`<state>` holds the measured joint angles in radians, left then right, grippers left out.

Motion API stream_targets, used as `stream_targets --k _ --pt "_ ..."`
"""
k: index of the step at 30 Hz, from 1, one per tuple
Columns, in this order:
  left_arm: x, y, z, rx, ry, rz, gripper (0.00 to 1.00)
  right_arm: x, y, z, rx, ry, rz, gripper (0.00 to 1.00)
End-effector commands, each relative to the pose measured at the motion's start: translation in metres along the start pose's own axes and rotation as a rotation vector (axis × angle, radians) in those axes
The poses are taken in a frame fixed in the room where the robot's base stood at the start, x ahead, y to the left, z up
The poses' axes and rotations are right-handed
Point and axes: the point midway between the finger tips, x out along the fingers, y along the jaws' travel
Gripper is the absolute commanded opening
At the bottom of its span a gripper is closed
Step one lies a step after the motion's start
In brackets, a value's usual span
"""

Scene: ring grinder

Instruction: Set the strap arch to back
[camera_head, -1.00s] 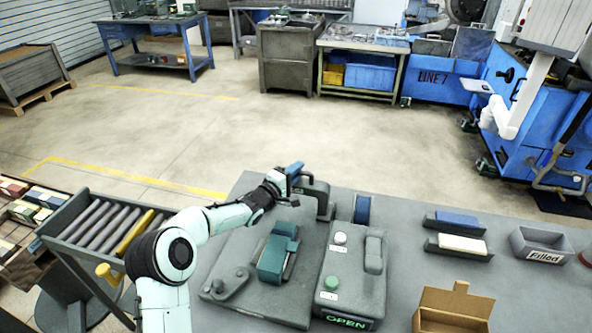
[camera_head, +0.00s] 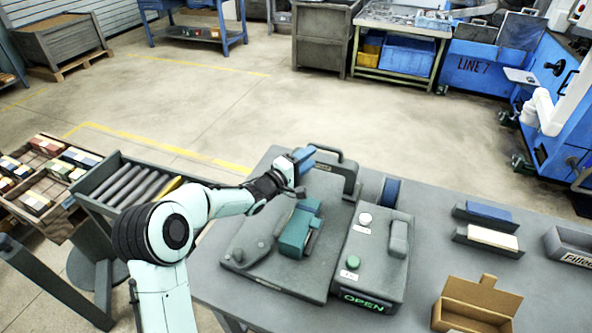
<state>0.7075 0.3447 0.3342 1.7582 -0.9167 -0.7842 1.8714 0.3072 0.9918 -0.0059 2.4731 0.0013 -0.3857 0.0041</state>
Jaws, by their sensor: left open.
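A grey arch-shaped handle (camera_head: 343,168) stands at the back of the grey fixture plate (camera_head: 262,275) on the table; I take it for the strap arch, though no label I can read confirms this. A teal block (camera_head: 299,228) sits upright in the middle of the plate. My left gripper (camera_head: 296,182) is over the back left of the plate, left of the grey arch and behind the teal block. It is open. A blue piece (camera_head: 301,158) shows at its tip; I cannot tell whether it is part of the gripper. My right gripper is out of view.
Right of the plate is a grey control box (camera_head: 362,290) with buttons and an OPEN sign. Blue (camera_head: 489,211) and white (camera_head: 493,237) bars lie in holders. An open cardboard box (camera_head: 478,304) stands at the front right. A roller rack (camera_head: 130,185) stands left of the table.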

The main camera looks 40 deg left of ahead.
Motion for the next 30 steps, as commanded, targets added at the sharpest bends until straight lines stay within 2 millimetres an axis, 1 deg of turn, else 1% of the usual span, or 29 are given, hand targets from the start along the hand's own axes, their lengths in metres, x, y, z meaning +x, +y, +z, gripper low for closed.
stream_targets --k 1,3,6,9,14,30 --pt "-0.012 -0.001 -0.001 0.003 0.002 -0.002 0.43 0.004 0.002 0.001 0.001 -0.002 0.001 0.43" --pt "-0.025 -0.001 -0.001 0.002 0.002 -0.001 0.43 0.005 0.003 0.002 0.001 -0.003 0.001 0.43" --pt "-0.039 0.000 0.000 0.002 0.000 0.000 0.43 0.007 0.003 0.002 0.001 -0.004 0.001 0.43" --pt "-0.048 0.001 0.000 0.002 0.000 0.001 0.43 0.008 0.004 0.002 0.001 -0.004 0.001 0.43" --pt "-0.052 0.001 0.000 0.000 -0.001 0.001 0.43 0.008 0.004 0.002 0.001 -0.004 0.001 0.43" --pt "-0.052 0.001 0.000 0.000 -0.001 0.001 0.43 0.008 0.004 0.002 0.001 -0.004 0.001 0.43"
